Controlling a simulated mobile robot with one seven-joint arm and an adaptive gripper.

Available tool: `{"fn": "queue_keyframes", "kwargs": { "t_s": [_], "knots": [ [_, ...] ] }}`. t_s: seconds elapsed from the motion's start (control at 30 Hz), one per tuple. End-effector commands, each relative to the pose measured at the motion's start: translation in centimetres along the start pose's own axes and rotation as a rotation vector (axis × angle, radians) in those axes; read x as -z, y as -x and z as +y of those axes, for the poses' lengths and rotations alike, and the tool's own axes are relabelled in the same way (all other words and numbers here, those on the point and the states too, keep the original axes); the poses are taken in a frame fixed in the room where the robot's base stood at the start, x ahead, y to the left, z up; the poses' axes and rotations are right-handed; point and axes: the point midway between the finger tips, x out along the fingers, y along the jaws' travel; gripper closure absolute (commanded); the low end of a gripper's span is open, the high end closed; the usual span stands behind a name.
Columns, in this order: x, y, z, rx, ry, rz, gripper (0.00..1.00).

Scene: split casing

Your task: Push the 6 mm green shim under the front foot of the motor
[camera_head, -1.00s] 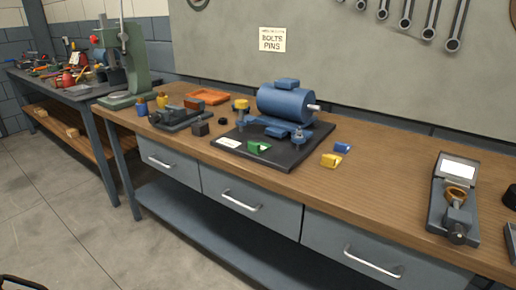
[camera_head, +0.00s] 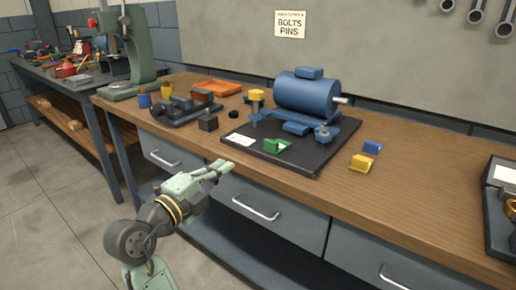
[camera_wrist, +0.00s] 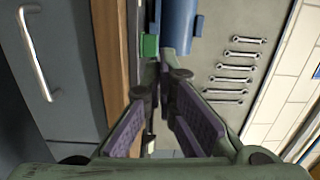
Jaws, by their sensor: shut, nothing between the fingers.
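The blue motor (camera_head: 305,95) stands on a dark base plate (camera_head: 312,163) on the bench. One foot with a bolt (camera_head: 327,133) shows at its right end; a yellow-topped bolt (camera_head: 257,100) stands at its left. The green shim (camera_head: 277,146) lies on the plate near its front edge, apart from the motor's feet. My gripper (camera_head: 226,166) is shut and empty, at the bench's front edge, left of the shim and short of it. In the wrist view my fingers (camera_wrist: 158,66) point toward the motor (camera_wrist: 177,25) and the green shim (camera_wrist: 149,45).
A yellow shim (camera_head: 361,163) and a blue shim (camera_head: 372,147) lie right of the plate. A dark block (camera_head: 208,121), a vise (camera_head: 180,108) and an orange tray (camera_head: 217,87) stand left. The bench front between block and plate is clear.

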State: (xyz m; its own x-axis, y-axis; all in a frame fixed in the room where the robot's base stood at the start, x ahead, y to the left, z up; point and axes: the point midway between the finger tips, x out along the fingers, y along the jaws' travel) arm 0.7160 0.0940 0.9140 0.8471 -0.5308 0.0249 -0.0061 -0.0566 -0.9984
Motion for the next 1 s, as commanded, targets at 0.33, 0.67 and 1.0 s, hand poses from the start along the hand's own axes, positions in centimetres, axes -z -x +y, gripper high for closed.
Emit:
{"fn": "queue_keyframes", "kwargs": {
  "t_s": [0.33,0.67,1.0],
  "knots": [
    [1.9,-3.5,1.0,-0.031,-0.049,0.075,1.00],
    [2.3,-10.5,1.1,-0.029,-0.047,0.072,1.00],
    [2.4,-14.2,1.4,-0.028,-0.050,0.068,1.00]
  ]
}}
